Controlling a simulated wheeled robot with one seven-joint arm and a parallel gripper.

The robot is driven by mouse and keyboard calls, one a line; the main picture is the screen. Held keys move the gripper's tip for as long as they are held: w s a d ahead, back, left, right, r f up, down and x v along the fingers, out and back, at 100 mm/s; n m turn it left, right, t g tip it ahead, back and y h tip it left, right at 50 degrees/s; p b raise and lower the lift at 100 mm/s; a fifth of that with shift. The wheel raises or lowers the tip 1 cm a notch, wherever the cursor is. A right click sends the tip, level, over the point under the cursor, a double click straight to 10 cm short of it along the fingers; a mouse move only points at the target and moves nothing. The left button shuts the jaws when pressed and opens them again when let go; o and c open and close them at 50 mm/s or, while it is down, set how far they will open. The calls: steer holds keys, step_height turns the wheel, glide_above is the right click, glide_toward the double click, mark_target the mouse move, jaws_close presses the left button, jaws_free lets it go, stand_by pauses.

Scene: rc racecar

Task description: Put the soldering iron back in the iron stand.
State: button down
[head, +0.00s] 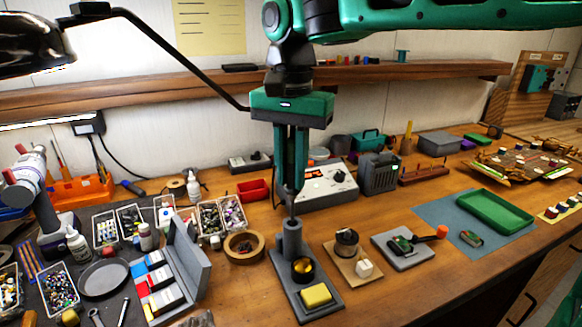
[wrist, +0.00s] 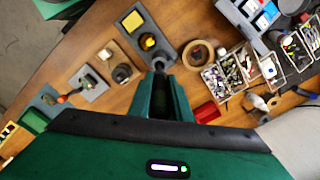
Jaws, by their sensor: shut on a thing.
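My gripper (head: 291,190) points straight down above the iron stand and is shut on the soldering iron. Only the iron's dark lower end and thin tip (head: 292,208) show below the fingers; the fingers hide the rest. The iron stand (head: 291,240) is a grey base with an upright tube, a brass-coloured cup and a yellow sponge (head: 316,295). The iron is upright, and its tip is at the mouth of the tube; I cannot tell whether it is inside.
A tape roll (head: 244,247) and an open grey case (head: 180,270) stand left of the stand. A wooden block with a dark round piece (head: 346,243) stands close on its right. A white soldering station (head: 328,185) and a red bin (head: 253,190) are behind.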

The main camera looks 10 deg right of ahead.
mark_target(292, 194)
steer(key=shift+f, duration=3.8)
steer(key=c, duration=1.2)
jaws_free()
steer(key=shift+o, duration=0.2)
steer(key=shift+r, duration=4.5)
